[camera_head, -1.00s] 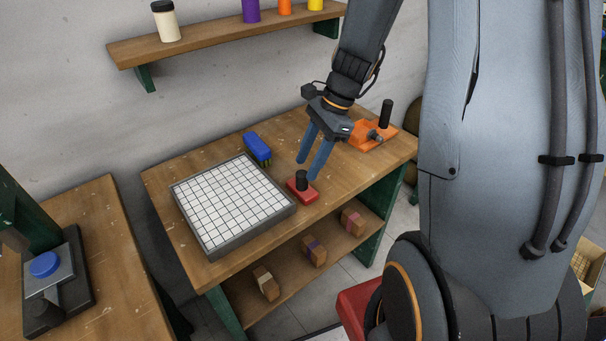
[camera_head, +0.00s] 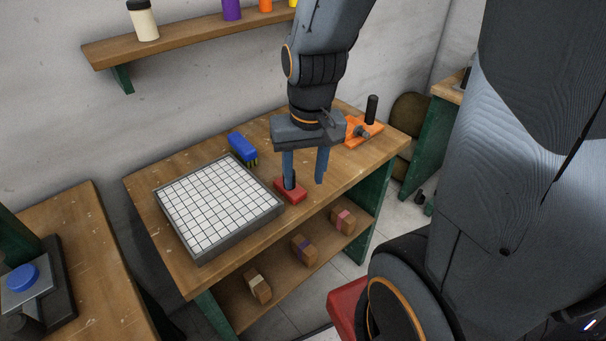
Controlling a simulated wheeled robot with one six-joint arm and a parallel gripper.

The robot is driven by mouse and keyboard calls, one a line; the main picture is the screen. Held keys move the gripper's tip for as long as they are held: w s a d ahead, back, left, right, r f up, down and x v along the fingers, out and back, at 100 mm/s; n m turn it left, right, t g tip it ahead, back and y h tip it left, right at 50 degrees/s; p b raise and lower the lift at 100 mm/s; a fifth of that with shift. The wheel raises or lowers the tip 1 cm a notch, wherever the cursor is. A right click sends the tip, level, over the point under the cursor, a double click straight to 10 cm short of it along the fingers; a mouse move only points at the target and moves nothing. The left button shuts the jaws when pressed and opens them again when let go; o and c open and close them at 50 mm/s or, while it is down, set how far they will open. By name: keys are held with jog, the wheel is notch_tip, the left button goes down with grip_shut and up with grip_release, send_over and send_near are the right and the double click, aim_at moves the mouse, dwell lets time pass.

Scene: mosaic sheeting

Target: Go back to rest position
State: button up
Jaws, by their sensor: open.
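My gripper (camera_head: 304,184) hangs pointing down over the right part of the workbench (camera_head: 150,193). Its two blue fingers are apart and I see nothing held between them. A red block with a black upright knob (camera_head: 291,191) stands on the bench just below the gripper. The left finger overlaps the knob in the picture, and I cannot tell whether they touch. A framed sheet of white square tiles (camera_head: 218,203) lies on the bench to the left.
A blue brush (camera_head: 242,147) lies behind the tile sheet. An orange tool with a black handle (camera_head: 363,131) is at the bench's right back. Wrapped blocks (camera_head: 304,250) sit on the lower shelf. A wall shelf (camera_head: 180,47) holds bottles. Another bench (camera_head: 85,235) stands left.

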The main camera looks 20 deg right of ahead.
jog(key=shift+s+a+f+n, duration=0.1)
jog(key=shift+s+a+n, duration=0.2)
jog(key=shift+n, duration=0.5)
